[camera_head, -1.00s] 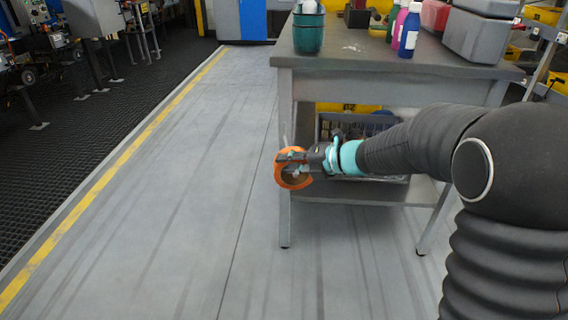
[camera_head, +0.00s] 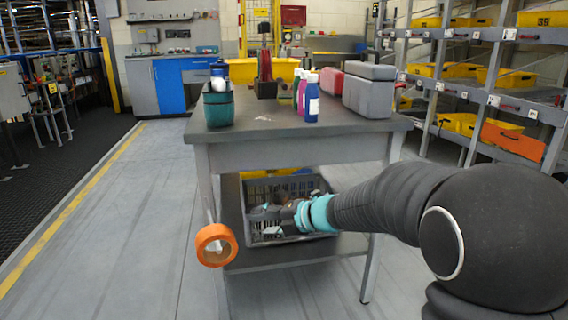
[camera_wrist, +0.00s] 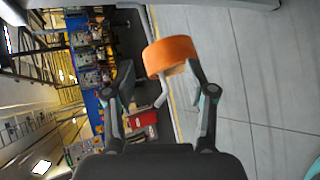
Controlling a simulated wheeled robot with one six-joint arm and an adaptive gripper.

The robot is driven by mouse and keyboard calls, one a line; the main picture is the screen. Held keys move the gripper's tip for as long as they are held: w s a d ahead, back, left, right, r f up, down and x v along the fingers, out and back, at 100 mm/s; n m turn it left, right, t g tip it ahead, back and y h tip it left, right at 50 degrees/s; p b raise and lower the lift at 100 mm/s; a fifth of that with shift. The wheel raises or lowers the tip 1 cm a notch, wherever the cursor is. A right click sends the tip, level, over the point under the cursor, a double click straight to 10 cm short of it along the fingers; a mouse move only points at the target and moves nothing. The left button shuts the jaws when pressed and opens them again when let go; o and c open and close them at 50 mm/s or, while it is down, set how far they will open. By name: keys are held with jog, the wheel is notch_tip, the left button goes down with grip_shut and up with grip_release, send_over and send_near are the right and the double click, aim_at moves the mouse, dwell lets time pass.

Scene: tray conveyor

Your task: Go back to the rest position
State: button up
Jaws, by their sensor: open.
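An orange roll (camera_head: 216,245) with a pale core and a thin pale stem shows in the head view, in front of the table's left leg. What holds it up is not clear. My gripper (camera_head: 268,220) is to the right of the roll, in front of the crate on the lower shelf. In the wrist view the two fingers of my gripper (camera_wrist: 160,76) are spread open. The orange roll (camera_wrist: 170,55) lies beyond the fingertips there, overlapping the right fingertip in the picture. Whether they touch cannot be told.
The grey table (camera_head: 270,133) carries a green bin (camera_head: 219,108), bottles (camera_head: 312,100) and a grey box (camera_head: 369,95). A grey crate (camera_head: 260,195) is on its lower shelf. Shelving (camera_head: 480,92) stands at the right. The floor (camera_head: 130,230) at the left is clear.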

jog(key=w+d+f+m+t+h, duration=0.1)
jog(key=w+d+m+t+h, duration=0.2)
jog(key=d+m+t+h, duration=0.7)
jog(key=s+d+m+g+h, duration=0.2)
jog(key=s+d+m+g, duration=0.55)
jog(key=d+m, duration=0.4)
jog(key=s+d+r+m+g+p, duration=0.1)
jog(key=s+m, duration=0.9)
jog(key=s, duration=1.7)
jog(key=shift+d+r+g+y, duration=0.4)
jog(key=shift+r+g, duration=0.4)
jog(key=shift+g, duration=0.25)
